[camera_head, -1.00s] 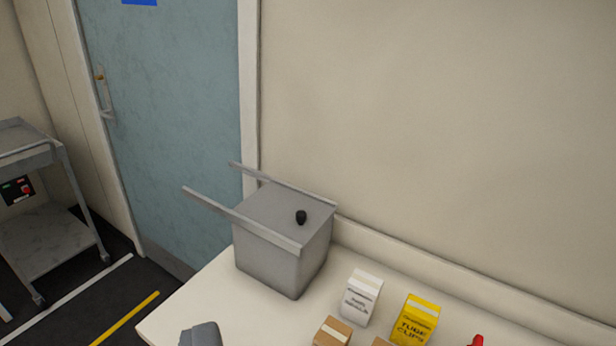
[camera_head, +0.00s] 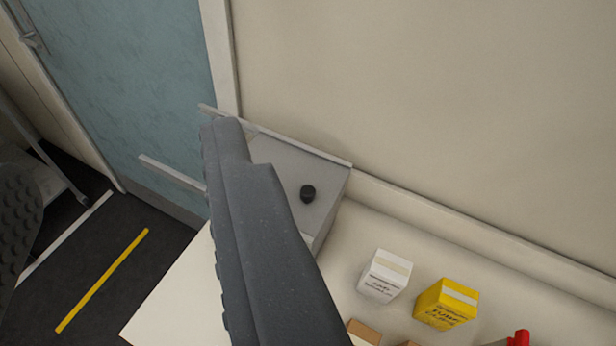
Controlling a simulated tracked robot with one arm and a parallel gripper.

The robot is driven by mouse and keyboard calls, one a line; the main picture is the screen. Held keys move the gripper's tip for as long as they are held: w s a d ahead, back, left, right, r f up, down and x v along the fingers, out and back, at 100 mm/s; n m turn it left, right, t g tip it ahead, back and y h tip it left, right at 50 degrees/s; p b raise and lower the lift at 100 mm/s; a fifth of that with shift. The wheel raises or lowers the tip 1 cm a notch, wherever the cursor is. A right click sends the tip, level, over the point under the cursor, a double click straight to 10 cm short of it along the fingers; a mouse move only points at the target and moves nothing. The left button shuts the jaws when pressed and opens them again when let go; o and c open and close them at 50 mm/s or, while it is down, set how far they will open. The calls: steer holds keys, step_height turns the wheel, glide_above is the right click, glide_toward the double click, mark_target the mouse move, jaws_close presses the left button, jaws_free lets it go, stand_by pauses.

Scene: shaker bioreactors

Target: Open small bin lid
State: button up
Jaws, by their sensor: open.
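The small grey bin (camera_head: 326,226) stands on the white bench against the wall. Two thin rails run along the lid's sides and stick out to the left. My gripper (camera_head: 118,150) is open and empty, with one dark finger across the picture's middle and the other at the left edge. The near finger hides the left and front of the bin. I cannot tell how far above the bin it is; the knob is right of this finger.
A white box (camera_head: 384,276), a yellow box (camera_head: 446,304) and brown cardboard (camera_head: 364,332) stand on the bench in front of the bin. A red-topped thing (camera_head: 519,338) is at the bottom right. The wall is close behind; a blue door (camera_head: 130,80) is at left.

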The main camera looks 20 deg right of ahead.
steer(key=n+g+p, duration=1.2)
steer(key=g+p, duration=0.3)
steer(key=p, duration=0.7)
glide_above(308, 190)
steer(key=shift+f, duration=9.5)
steer(key=shift+f+p, duration=0.7)
steer(key=shift+f, duration=4.6)
